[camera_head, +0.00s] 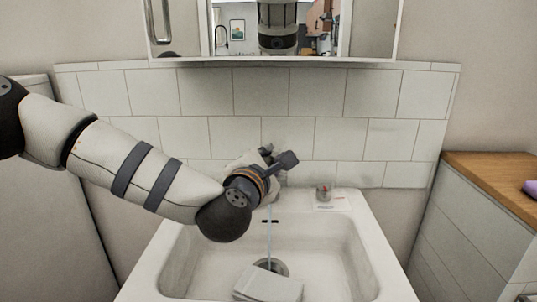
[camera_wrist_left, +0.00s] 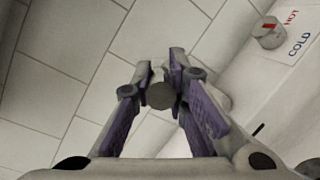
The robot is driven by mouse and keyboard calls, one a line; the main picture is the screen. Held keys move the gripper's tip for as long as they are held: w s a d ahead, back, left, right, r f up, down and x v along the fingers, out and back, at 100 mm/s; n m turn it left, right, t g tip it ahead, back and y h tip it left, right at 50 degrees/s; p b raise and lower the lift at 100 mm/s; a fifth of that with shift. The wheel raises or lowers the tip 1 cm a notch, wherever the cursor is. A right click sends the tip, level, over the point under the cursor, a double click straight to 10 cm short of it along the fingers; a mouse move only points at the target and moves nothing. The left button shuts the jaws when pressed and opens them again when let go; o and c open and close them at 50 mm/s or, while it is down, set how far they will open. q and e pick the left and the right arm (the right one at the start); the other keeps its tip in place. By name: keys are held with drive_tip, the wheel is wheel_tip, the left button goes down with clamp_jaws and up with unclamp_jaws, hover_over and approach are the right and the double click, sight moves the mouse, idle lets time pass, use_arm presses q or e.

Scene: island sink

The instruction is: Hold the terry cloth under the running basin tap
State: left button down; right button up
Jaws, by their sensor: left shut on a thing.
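The basin tap is mostly hidden behind my left gripper (camera_head: 277,164) in the head view. A thin stream of water (camera_head: 269,238) runs down from there toward the drain. In the left wrist view my left gripper (camera_wrist_left: 160,88) is shut, its fingertips on a round grey part of the tap (camera_wrist_left: 160,96). A pale grey folded slab, which looks like the terry cloth (camera_head: 268,285), lies low in the basin (camera_head: 339,262), just in front of the drain. I cannot tell whether the water wets it. My right gripper is not in view.
A knob (camera_head: 324,192) stands on the sink's back rim at the right; the left wrist view shows HOT and COLD beside it. A tiled wall (camera_head: 260,92) and mirror cabinet are behind. A wooden counter (camera_head: 492,176) is at the right. The basin's right side is clear.

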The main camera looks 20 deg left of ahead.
use_arm(q)
drive_tip(key=shift+r, duration=0.35)
drive_tip(key=shift+f, duration=0.25)
drive_tip(key=c, duration=1.8)
unclamp_jaws()
drive_tip(key=shift+c, duration=0.2)
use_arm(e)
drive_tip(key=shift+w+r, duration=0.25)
